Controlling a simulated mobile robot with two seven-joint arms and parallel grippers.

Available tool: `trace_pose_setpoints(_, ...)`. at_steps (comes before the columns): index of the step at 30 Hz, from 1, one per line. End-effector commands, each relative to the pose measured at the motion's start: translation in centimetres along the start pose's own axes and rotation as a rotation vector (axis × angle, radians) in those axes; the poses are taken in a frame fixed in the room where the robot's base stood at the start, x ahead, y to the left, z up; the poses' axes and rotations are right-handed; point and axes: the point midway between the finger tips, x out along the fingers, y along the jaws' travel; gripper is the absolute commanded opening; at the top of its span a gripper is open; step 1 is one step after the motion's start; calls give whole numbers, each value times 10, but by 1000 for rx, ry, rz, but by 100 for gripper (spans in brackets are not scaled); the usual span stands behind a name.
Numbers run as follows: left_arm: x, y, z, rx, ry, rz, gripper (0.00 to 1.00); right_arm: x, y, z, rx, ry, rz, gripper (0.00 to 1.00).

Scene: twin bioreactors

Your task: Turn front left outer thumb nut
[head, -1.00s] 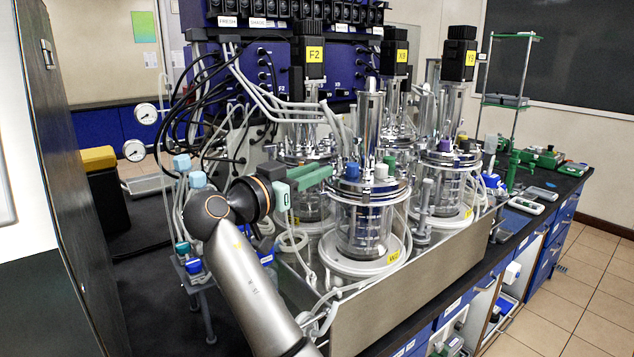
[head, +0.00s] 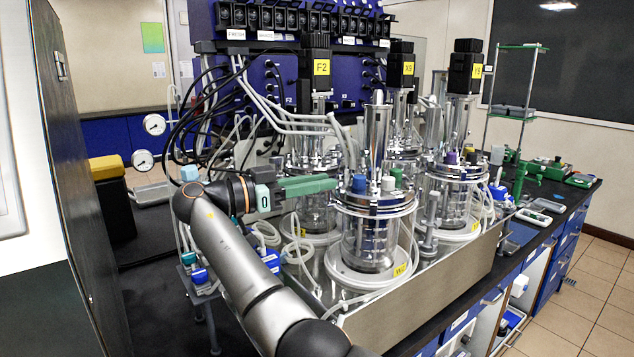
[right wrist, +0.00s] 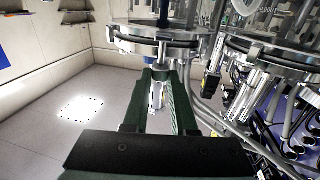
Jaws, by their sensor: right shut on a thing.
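In the right wrist view the fingers (right wrist: 161,88) are shut around a small silver cylindrical part (right wrist: 157,94) under the lid's rim (right wrist: 160,33), seemingly the outer thumb nut. The fingers hide much of it, so its turn angle cannot be told. My left gripper is not in view.
More vessels (head: 455,200) stand close behind and to the right, in a metal tray (head: 440,290). Pale tubes (head: 290,120) and black cables crowd the space behind my right arm. Gauges (head: 154,124) are at the left. The dark bench at left is mostly clear.

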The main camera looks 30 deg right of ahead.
Motion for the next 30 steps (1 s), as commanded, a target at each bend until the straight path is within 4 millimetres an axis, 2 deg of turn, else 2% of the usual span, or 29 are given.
trace_pose_setpoints(14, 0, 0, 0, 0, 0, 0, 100, 2, 0, -1, 2, 0, 12, 0)
trace_pose_setpoints(15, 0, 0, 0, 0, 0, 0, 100, 2, 0, -1, 2, 0, 12, 26)
trace_pose_setpoints(21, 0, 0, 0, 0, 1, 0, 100, 1, 0, 0, 1, -1, 11, 48)
trace_pose_setpoints(23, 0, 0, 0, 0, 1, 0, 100, 1, 0, 0, 1, -1, 11, 55)
trace_pose_setpoints(30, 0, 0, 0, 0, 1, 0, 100, 1, 0, 0, 0, -1, 10, 55)
